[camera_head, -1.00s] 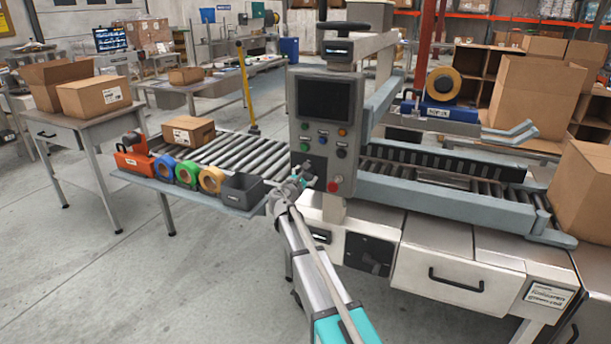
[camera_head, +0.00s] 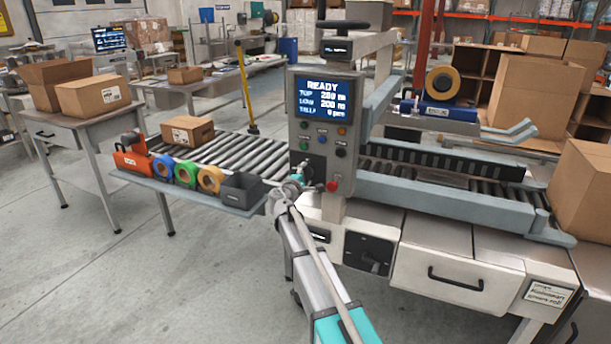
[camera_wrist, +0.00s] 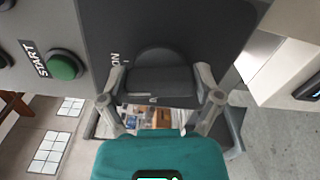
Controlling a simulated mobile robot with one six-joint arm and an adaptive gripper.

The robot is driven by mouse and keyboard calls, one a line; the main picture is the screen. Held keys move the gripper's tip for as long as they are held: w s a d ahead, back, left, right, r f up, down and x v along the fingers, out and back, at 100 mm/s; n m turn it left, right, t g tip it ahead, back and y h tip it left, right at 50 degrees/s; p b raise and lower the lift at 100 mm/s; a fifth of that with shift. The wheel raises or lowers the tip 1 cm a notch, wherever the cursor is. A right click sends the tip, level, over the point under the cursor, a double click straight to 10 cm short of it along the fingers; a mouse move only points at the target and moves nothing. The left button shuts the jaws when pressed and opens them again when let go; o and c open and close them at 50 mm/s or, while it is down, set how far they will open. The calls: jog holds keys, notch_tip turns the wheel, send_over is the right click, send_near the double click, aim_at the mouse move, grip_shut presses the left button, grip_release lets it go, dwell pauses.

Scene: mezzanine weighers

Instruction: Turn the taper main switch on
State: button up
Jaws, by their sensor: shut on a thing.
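The taper's grey control panel (camera_head: 345,170) stands upright in the middle of the head view. Its screen (camera_head: 325,98) is lit blue and reads READY, with lines of figures under it. My gripper (camera_head: 303,178) is at the panel's lower left. In the wrist view my gripper (camera_wrist: 158,97) is shut on a dark rotary switch knob (camera_wrist: 158,80), with a finger on each side. Part of the lettering "ON" shows beside the knob on the dark plate (camera_wrist: 105,25). In the head view my gripper hides the knob.
A green START button (camera_wrist: 65,65) is close beside the switch plate. A red button (camera_head: 332,186) is just right of my gripper. The drawer unit (camera_head: 450,265) stands at the lower right.

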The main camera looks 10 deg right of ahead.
jog(key=shift+m, duration=1.2)
jog(key=o, duration=0.9)
jog(key=v, duration=1.2)
jog(key=shift+d+f, duration=0.1)
